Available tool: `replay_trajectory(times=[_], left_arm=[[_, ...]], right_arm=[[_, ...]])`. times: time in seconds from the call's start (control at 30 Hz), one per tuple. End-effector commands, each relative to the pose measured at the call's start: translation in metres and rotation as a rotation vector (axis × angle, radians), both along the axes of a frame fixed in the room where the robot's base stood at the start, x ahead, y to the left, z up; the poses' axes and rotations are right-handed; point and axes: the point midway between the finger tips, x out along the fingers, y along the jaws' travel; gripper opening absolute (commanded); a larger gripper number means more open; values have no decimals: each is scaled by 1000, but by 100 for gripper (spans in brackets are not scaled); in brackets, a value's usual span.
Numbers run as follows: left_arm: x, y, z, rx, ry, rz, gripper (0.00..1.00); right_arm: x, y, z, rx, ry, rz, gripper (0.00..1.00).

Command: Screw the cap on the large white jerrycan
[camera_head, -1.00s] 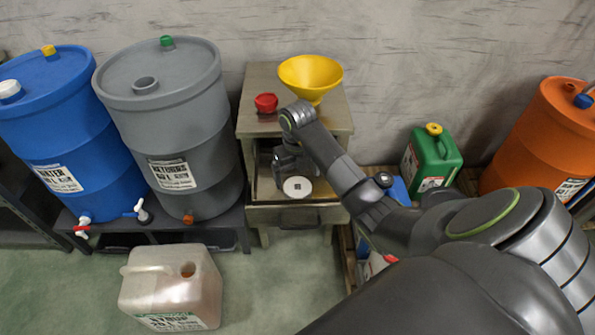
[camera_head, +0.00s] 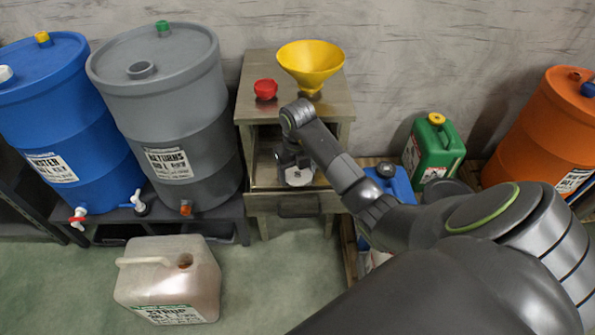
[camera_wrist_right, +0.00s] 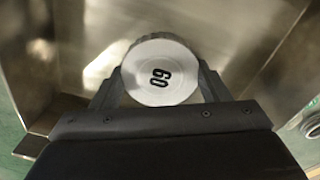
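The large whitish jerrycan (camera_head: 165,285) stands on the floor at lower left in the head view. It is upright, its dark round mouth is uncovered, and its handle is at the top left. A flat white cap (camera_wrist_right: 160,70) marked "60" is between the fingers of my right gripper (camera_wrist_right: 160,82), with no clear gap on either side. In the head view the cap (camera_head: 298,177) and the right gripper (camera_head: 296,172) are inside the open drawer (camera_head: 262,205). The gripper partly covers the cap. My left gripper is not in view.
The metal cabinet (camera_head: 247,105) carries a red cap (camera_head: 265,89) and a yellow funnel (camera_head: 310,62). Grey (camera_head: 165,110) and blue (camera_head: 85,120) drums stand at left. A green can (camera_head: 433,150), a blue can (camera_head: 395,180) and an orange drum (camera_head: 545,130) are right. Floor between jerrycan and cabinet is clear.

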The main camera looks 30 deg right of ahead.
Motion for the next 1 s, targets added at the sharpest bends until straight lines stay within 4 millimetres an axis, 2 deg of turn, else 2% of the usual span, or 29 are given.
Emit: replay_trajectory(times=[0.03,0.13,0.17,0.37,1.0], left_arm=[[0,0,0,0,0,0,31],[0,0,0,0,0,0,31],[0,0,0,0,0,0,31],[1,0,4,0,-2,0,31],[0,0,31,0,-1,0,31]], right_arm=[[0,0,0,0,0,0,56],[0,0,0,0,0,0,43],[0,0,0,0,0,0,41],[0,0,4,0,0,0,41],[0,0,37,0,0,0,41]])
